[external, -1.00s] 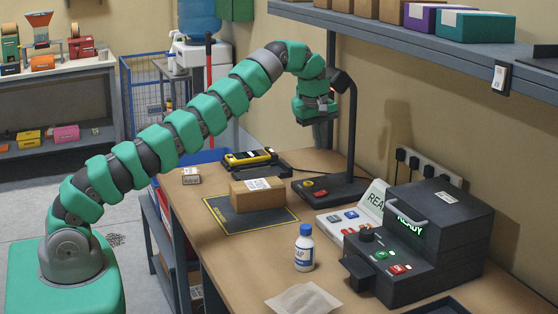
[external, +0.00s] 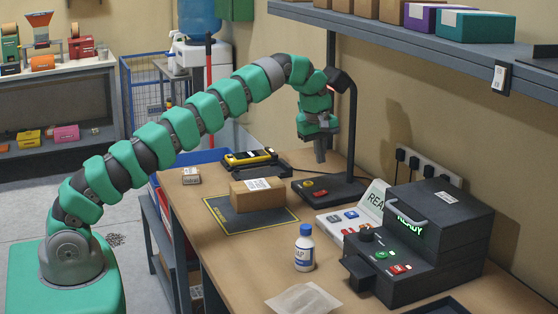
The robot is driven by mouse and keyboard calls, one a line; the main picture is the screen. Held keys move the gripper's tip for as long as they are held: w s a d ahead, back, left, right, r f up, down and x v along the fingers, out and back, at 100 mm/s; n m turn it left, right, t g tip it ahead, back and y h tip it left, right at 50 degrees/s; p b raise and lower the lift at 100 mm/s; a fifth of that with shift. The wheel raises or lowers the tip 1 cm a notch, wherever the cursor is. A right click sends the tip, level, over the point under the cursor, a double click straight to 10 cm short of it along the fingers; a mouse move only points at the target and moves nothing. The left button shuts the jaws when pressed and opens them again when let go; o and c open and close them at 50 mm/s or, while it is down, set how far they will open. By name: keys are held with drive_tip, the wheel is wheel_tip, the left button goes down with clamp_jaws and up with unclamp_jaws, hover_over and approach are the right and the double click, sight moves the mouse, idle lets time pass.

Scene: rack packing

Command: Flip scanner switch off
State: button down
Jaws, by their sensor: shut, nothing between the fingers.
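The black scanner stand (external: 352,130) rises from a dark base on the table, with its head bent over at the top. A red switch (external: 320,194) and a small yellow button (external: 308,183) sit on its base. The switch's position is too small to tell. My gripper (external: 320,160) points straight down just above the back left part of the base, shut and empty. It appears apart from the switch, with the stand's post to its right.
A brown box (external: 258,194) lies on a dark mat (external: 225,213). A yellow handheld device (external: 250,157) rests in a cradle to the left. A white bottle (external: 304,250), a button panel (external: 345,220) and a black printer (external: 440,235) stand nearer. A shelf (external: 420,45) overhangs the back.

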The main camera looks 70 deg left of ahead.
sight(319, 193)
drive_tip(key=f, duration=0.6)
drive_tip(key=w+f, duration=0.1)
drive_tip(key=f, duration=0.2)
drive_tip(key=shift+f, duration=0.2)
drive_tip(key=shift+w+f, duration=0.1)
drive_tip(key=shift+s+f, duration=0.15)
drive_tip(key=shift+s, duration=0.05)
drive_tip(key=shift+s, duration=0.7)
drive_tip(key=shift+w+r, duration=0.1)
drive_tip(key=shift+r, duration=0.2)
wheel_tip(319, 193, up, 14)
drive_tip(key=s, duration=0.1)
drive_tip(key=shift+s+f, duration=0.25)
drive_tip(key=shift+s, duration=0.1)
drive_tip(key=shift+w, duration=0.1)
